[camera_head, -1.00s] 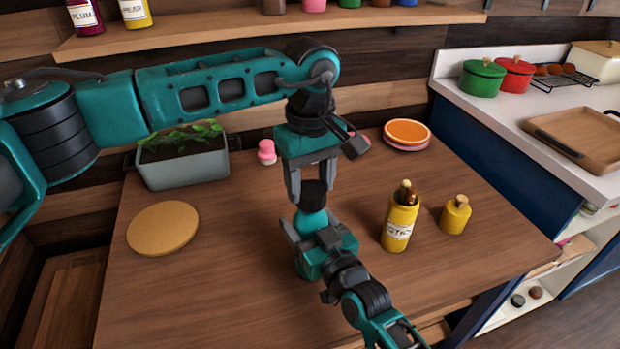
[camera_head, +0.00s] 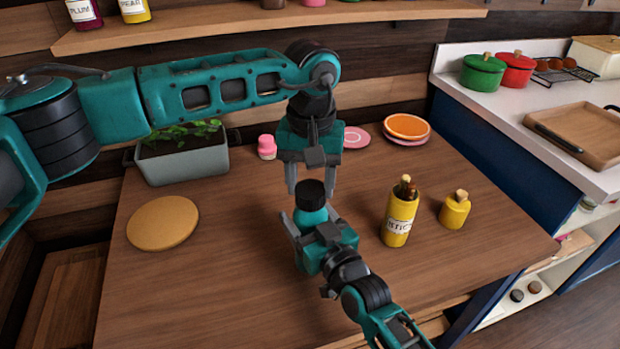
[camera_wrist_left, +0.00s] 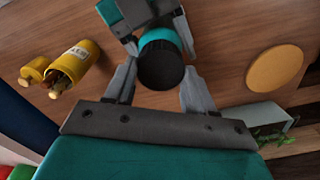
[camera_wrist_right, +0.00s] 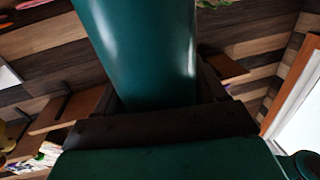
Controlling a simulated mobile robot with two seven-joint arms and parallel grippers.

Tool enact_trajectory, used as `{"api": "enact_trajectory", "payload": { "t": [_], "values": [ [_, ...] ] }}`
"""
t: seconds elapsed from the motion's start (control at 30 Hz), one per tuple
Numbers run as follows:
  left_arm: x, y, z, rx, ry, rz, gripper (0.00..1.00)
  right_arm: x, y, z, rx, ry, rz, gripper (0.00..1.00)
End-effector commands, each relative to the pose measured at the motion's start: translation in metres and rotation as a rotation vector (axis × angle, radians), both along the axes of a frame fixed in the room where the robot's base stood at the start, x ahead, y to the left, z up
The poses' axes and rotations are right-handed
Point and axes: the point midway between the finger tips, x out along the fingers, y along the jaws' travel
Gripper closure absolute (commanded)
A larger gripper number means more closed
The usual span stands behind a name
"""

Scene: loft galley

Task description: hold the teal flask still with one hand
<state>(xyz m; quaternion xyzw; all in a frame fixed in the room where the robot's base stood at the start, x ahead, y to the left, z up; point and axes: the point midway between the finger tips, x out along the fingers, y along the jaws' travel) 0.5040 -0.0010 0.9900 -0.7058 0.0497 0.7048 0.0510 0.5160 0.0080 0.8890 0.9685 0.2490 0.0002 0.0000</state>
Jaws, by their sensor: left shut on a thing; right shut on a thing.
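The teal flask (camera_head: 311,216) stands upright on the wooden table, with a black cap (camera_head: 311,194) on top. My right gripper (camera_head: 311,236) is shut on its body from the front right. In the right wrist view the flask's teal side (camera_wrist_right: 145,50) fills the space between the fingers. My left gripper (camera_head: 311,184) points down from above, shut on the black cap. In the left wrist view the cap (camera_wrist_left: 161,65) shows between the two fingers, with teal flask (camera_wrist_left: 158,36) beyond it. The flask's lower part is hidden by my right gripper.
A yellow bottle (camera_head: 399,222) and a small yellow corked jar (camera_head: 455,212) stand right of the flask. A round tan board (camera_head: 163,222), a planter (camera_head: 185,163), a pink jar (camera_head: 267,147) and plates (camera_head: 406,127) lie around. The table's front left is clear.

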Motion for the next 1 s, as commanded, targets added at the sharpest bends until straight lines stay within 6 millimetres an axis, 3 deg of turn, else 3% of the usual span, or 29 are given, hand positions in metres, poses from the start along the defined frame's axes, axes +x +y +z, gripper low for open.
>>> {"api": "enact_trajectory", "payload": {
  "t": [0.2, 0.4, 0.83, 0.87, 1.0],
  "values": [
    [-0.0003, -0.0017, 0.0006, -0.002, -0.001, -0.411, 0.74, -0.0001, -0.0003, -0.0010, -0.001, 0.003, 0.000, 1.00],
    [-0.0009, -0.0023, 0.0004, -0.001, 0.000, -0.691, 0.74, -0.0001, -0.0003, -0.0010, -0.001, 0.003, 0.000, 1.00],
    [-0.0013, -0.0024, 0.0005, -0.002, 0.000, -0.772, 0.74, -0.0001, -0.0003, -0.0011, -0.001, 0.003, 0.000, 1.00],
    [-0.0013, -0.0024, 0.0005, -0.002, 0.000, -0.772, 0.43, -0.0001, -0.0003, -0.0011, -0.001, 0.003, 0.000, 1.00],
    [-0.0012, -0.0023, 0.0002, -0.001, 0.000, -0.771, 0.30, -0.0001, -0.0003, -0.0011, -0.001, 0.003, 0.000, 1.00]
  ]
}}
